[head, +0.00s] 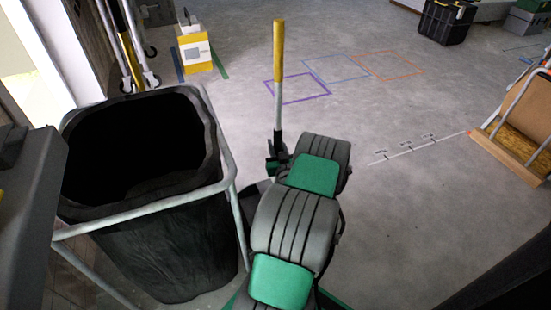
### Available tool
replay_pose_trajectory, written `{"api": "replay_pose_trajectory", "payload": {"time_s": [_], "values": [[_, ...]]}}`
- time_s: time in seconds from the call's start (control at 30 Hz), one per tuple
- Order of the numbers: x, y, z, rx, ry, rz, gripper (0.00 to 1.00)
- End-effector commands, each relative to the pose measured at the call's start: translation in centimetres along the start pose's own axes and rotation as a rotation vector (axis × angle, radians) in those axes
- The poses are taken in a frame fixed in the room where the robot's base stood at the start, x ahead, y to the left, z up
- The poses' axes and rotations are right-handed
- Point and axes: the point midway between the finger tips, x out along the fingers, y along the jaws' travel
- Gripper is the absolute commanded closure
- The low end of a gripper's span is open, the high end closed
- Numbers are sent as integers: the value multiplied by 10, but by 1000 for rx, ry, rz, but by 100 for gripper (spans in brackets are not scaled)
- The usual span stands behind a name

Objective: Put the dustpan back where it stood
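The dustpan's upright handle (279,75), with a yellow top and a pale grey shaft, rises in the middle of the head view. My gripper (277,158) is at the lower part of this shaft, with its dark fingers closed around it. The grey and green links of my arm lie in front and hide most of what is below. A dark piece shows left of my arm, under the gripper; I cannot tell if it is the pan. Whether the dustpan touches the floor is hidden.
A black waste bin (165,230) in a pale tube frame stands close on the left. Purple (297,88), blue and orange outlines mark the open floor ahead. A yellow box (194,50) stands at the back left. A panel cart (515,125) is at right, a black crate (446,20) at far right.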

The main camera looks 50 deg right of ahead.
Motion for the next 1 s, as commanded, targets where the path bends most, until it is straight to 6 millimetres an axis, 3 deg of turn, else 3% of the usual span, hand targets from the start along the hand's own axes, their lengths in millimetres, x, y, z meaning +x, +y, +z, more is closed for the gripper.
{"api": "replay_pose_trajectory", "payload": {"time_s": [0.17, 0.37, 0.77, 0.8, 1.0], "values": [[-7, -5, 12, 2, 2, 1, 100], [-7, -4, 40, 1, 4, 1, 100], [-7, -4, 43, 0, 4, 1, 100], [-8, -5, 43, 0, 1, 1, 70], [-8, -5, 43, 0, 1, 1, 54]]}}
